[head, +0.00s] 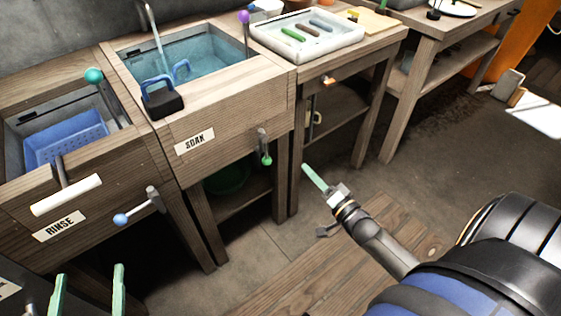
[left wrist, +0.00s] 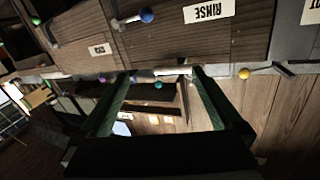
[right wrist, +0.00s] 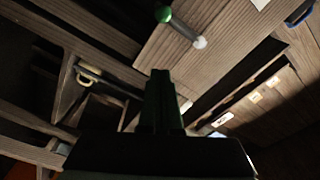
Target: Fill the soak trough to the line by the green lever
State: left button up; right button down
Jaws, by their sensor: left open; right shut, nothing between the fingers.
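The soak trough (head: 230,103) holds blue water (head: 195,52), and a stream (head: 157,45) falls into it from the tap. I cannot make out a fill line. The green lever (head: 266,160) hangs down on the trough's front, right of the SOAK label (head: 194,142). It also shows in the right wrist view (right wrist: 165,16), at the top. My right gripper (head: 307,170) is shut and empty, right of the green lever and apart from it. My left gripper (head: 88,285) is open and empty at the bottom left, below the rinse trough; its fingers show in the left wrist view (left wrist: 155,75).
The rinse trough (head: 100,155) with a blue basket (head: 65,140) stands at left. A blue-knobbed lever (head: 121,219) and a white handle (head: 66,195) stick out from its front. A white tray (head: 330,50) sits right of the soak trough. Floor before the troughs is open.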

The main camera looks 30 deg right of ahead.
pick_arm(q)
jog(key=s+r+m+t+h+b, duration=0.1)
jog(key=s+r+m+t+h, duration=0.1)
jog(key=r, duration=0.6)
jog(key=s+d+r+m+t+h+b, duration=0.1)
jog(key=s+r+m+t+h+b, duration=0.1)
jog(key=r+h, duration=0.4)
notch_tip(320, 180, up, 4)
jog(key=s+m+t, duration=0.1)
jog(key=m, duration=0.1)
jog(key=shift+s+d+f+m, duration=0.2)
jog(key=shift+s+d+m, duration=0.1)
jog(key=shift+s+m, duration=0.1)
pick_arm(e)
jog(key=w+a+f, duration=0.1)
jog(key=w+a, duration=0.2)
jog(key=w, duration=0.6)
jog(key=shift+a+f, duration=0.25)
jog(key=shift+f, duration=0.05)
pick_arm(q)
jog(key=shift+w, duration=0.1)
